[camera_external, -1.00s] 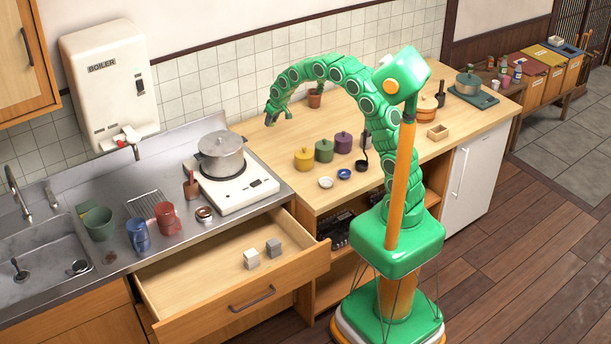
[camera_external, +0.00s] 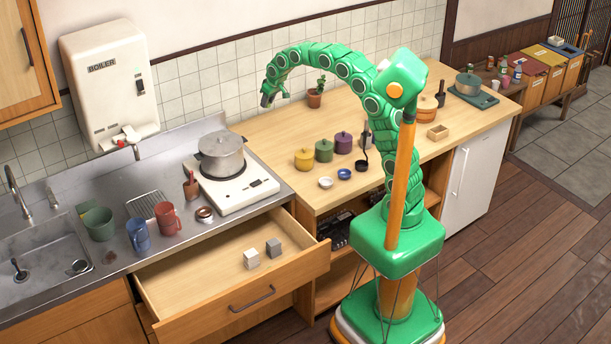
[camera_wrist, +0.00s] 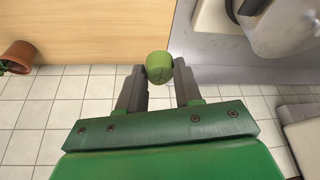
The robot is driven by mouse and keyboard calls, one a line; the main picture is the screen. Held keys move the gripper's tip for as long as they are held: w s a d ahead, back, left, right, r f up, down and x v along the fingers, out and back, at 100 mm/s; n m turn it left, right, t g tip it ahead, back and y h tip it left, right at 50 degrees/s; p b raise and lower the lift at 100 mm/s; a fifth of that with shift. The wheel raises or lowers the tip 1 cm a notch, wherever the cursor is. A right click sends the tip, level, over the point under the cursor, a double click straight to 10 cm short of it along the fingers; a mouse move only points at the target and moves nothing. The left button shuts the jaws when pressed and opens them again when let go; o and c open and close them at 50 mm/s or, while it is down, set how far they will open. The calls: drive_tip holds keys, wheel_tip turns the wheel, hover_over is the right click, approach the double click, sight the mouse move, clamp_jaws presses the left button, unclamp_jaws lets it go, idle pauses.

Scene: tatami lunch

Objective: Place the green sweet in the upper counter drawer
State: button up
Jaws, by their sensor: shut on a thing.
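The green sweet (camera_wrist: 159,66) is a small rounded green piece, held between the fingertips of my gripper (camera_wrist: 160,73) in the wrist view. In the external view my gripper (camera_external: 272,93) is raised above the back of the wooden counter, near the tiled wall; the sweet cannot be made out there. The upper counter drawer (camera_external: 190,282) is pulled open below the steel counter. A light grey cube (camera_external: 251,259) and a darker grey cube (camera_external: 273,248) lie inside it, towards its right side. My gripper is well above and behind the drawer.
A pot (camera_external: 220,153) stands on the white cooker (camera_external: 240,193) between my gripper and the drawer. A red mug (camera_external: 167,218) and a blue mug (camera_external: 138,235) stand near the counter's front edge. The drawer's left and middle floor is clear. Several lidded jars stand on the wooden counter.

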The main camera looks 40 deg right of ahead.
drive_tip(key=s+a+n+g+y, duration=0.1)
drive_tip(key=s+a+n, duration=0.3)
drive_tip(key=s+a, duration=0.8)
drive_tip(key=s+a+n+y, duration=0.1)
drive_tip(key=s+a+n, duration=0.2)
drive_tip(key=s+a, duration=0.85)
drive_tip(key=s+a+n+g+y, duration=0.1)
drive_tip(key=s+a+n, duration=0.3)
drive_tip(key=s+a, duration=0.6)
drive_tip(key=s+a+n+g, duration=0.25)
drive_tip(key=s+a, duration=0.45)
drive_tip(key=s, duration=0.7)
drive_tip(key=shift+t, duration=0.35)
drive_tip(key=shift+w+d+f, duration=0.1)
drive_tip(key=shift+f, duration=10.95)
drive_tip(key=shift+w+f, duration=0.1)
drive_tip(key=shift+f, duration=10.95)
drive_tip(key=shift+f, duration=0.1)
drive_tip(key=o, duration=1.1)
